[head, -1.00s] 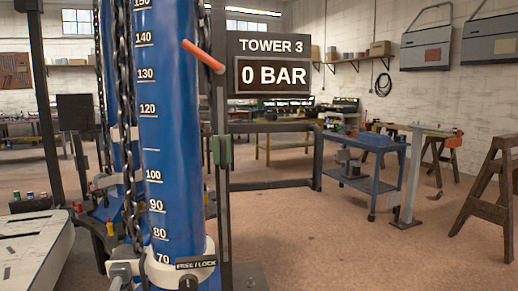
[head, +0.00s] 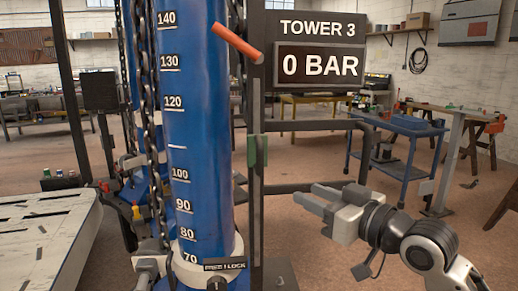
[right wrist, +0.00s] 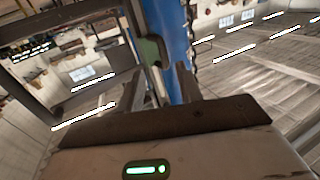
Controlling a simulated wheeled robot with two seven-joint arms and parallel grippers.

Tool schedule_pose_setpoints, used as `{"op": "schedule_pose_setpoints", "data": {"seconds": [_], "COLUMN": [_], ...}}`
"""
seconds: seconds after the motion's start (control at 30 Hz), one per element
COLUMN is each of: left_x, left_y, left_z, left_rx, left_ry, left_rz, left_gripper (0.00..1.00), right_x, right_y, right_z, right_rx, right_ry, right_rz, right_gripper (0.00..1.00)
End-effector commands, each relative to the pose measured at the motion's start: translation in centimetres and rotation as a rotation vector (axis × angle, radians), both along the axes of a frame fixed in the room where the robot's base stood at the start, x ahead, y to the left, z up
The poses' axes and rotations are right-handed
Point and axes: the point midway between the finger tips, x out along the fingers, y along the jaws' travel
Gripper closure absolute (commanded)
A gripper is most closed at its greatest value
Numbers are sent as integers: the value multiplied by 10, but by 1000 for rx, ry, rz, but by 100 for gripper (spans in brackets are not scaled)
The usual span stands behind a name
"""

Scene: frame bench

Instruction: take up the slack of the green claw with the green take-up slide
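The green take-up slide (head: 257,150) sits on a dark upright post beside the blue tower in the head view. It also shows in the right wrist view (right wrist: 151,50), ahead of my fingers. My right gripper (head: 312,200) has come in from the right, below and to the right of the slide and apart from it. In the right wrist view its two fingers (right wrist: 160,85) stand apart with nothing visible between them. I cannot make out the green claw in either view. My left gripper is not in view.
The blue tower (head: 197,130) carries a scale, and a dark chain (head: 151,130) hangs at its left. An orange lever (head: 236,42) juts out above the slide. A sign (head: 318,55) reads TOWER 3, 0 BAR. A pale frame bench (head: 45,235) lies at left; a blue cart (head: 412,125) stands behind.

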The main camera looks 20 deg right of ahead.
Motion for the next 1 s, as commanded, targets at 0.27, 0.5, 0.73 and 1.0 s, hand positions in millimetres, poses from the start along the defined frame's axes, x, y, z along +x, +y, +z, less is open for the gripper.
{"op": "schedule_pose_setpoints", "data": {"seconds": [0.27,0.5,0.73,1.0], "left_x": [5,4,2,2], "left_y": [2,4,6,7], "left_z": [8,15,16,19], "left_rx": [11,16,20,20], "left_ry": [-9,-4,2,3], "left_rz": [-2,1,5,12], "left_gripper": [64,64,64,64], "right_x": [19,66,110,140], "right_y": [7,28,47,60], "right_z": [30,30,29,27], "right_rx": [5,5,5,1], "right_ry": [-34,-33,-33,-32], "right_rz": [17,17,17,16], "right_gripper": [64,64,64,64]}}
